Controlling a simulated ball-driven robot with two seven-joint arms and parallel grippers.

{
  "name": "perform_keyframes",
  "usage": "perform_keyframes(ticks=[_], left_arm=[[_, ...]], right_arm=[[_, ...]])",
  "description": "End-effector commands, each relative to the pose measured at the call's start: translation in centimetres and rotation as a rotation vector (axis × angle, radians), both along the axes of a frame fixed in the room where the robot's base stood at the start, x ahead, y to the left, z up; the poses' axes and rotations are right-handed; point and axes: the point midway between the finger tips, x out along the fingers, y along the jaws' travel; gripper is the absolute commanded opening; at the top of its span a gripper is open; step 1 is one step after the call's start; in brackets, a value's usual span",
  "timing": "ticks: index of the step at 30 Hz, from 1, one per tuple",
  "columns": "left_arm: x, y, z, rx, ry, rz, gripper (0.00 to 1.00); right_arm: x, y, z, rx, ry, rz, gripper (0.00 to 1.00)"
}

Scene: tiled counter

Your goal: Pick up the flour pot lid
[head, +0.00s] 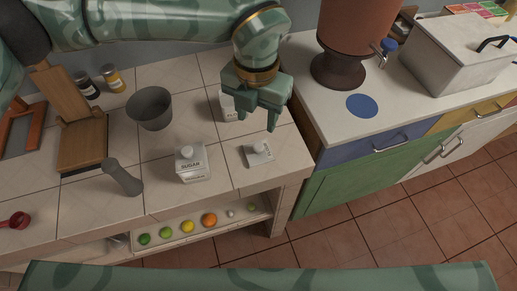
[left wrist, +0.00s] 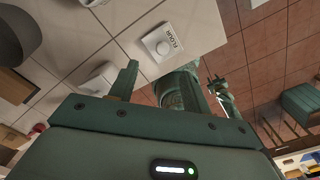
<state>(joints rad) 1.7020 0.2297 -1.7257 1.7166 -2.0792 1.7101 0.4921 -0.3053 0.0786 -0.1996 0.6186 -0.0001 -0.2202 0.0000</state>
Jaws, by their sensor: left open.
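The flour pot lid (head: 259,152) is a small white square piece with a round knob. It lies on the tiled counter near its front right corner. In the left wrist view the lid (left wrist: 163,42) shows from above with the word FLOUR beside its knob. My left gripper (head: 260,127) is open and empty, above the counter and just behind the lid, apart from it. Its fingers (left wrist: 160,88) also show in the left wrist view. A white pot (head: 228,106) stands behind the gripper, partly hidden. Green parts of mine show past the right finger in the left wrist view, too unclear to read.
A white sugar pot (head: 192,164) stands just left of the lid. A grey bowl (head: 150,107), a grey pestle-like thing (head: 123,177) and a wooden board (head: 82,142) are farther left. A brown dispenser (head: 352,40) stands on the right counter. Fruit lies on the shelf below.

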Motion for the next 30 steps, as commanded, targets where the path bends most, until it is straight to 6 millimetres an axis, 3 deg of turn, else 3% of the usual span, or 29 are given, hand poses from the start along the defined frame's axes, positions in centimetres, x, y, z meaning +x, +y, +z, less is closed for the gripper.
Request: perform_keyframes(ticks=[3, 13, 19, 27, 30], left_arm=[[0.0, 0.0, -2.7, -0.001, 0.004, 0.0, 0.48], [-0.1, -0.2, -5.4, -0.003, 0.004, -0.002, 0.48], [-0.2, -0.4, -8.8, -0.003, 0.005, -0.002, 0.48], [-0.2, -0.4, -9.5, -0.003, 0.001, -0.002, 0.48], [-0.2, -0.4, -9.4, -0.003, 0.001, -0.002, 0.23]], right_arm=[[-0.1, 0.0, -0.5, 0.0, 0.003, 0.0, 0.36], [0.0, 0.0, -1.0, 0.0, 0.002, 0.001, 0.36], [-0.1, 0.0, -1.7, 0.001, 0.008, 0.001, 0.36], [0.0, 0.0, -1.7, 0.0, 0.005, 0.001, 0.36], [0.0, 0.0, -1.7, 0.001, 0.004, 0.001, 0.36]])
